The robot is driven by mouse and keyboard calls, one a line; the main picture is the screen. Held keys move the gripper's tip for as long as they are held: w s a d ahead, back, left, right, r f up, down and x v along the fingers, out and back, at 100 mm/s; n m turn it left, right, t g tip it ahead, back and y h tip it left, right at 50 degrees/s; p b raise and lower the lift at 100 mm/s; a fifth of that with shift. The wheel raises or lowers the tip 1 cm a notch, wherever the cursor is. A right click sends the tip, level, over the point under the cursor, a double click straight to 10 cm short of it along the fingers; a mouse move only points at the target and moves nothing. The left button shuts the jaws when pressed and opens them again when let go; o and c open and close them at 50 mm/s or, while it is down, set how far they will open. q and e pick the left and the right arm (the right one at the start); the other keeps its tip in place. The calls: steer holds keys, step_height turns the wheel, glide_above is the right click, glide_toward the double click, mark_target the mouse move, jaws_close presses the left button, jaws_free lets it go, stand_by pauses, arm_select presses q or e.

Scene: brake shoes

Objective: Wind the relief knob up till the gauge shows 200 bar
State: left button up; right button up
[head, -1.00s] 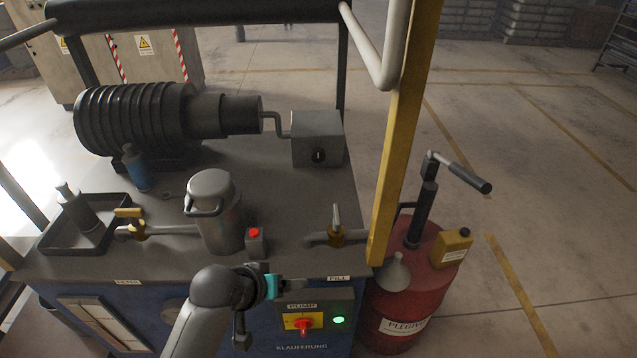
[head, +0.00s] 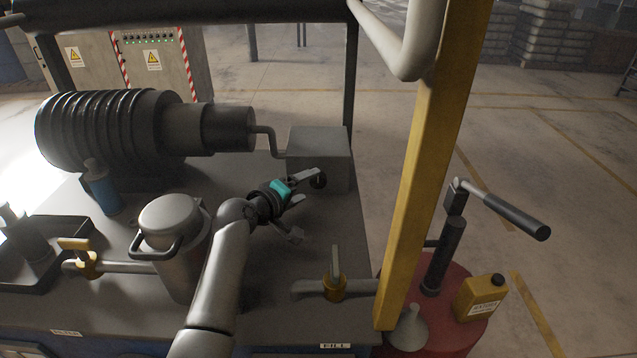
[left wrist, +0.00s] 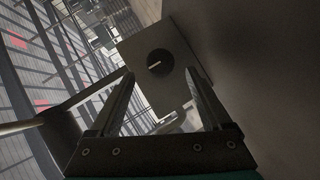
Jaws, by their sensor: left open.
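The relief knob (head: 318,181) is a small round black knob on the front of the grey block (head: 322,148) at the back right of the bench. In the left wrist view the knob (left wrist: 154,63) shows a white pointer line and lies ahead, between and beyond the fingertips. My left gripper (head: 308,186) is open, close in front of the knob in the head view; its fingers (left wrist: 158,75) have nothing between them. I see no gauge face in either view. My right gripper is not in view.
A yellow post (head: 430,170) rises at the bench's right edge. A lidded metal canister (head: 170,222) stands left of my left arm, and a brass valve (head: 334,285) is at the front right. A pipe (head: 268,140) joins the block to the motor (head: 110,130).

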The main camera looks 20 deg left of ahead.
mark_target(316, 182)
arm_select(q)
steer(key=shift+b+x, duration=1.1)
steer(key=shift+x, duration=1.95)
steer(key=shift+f, duration=0.1)
jaws_close()
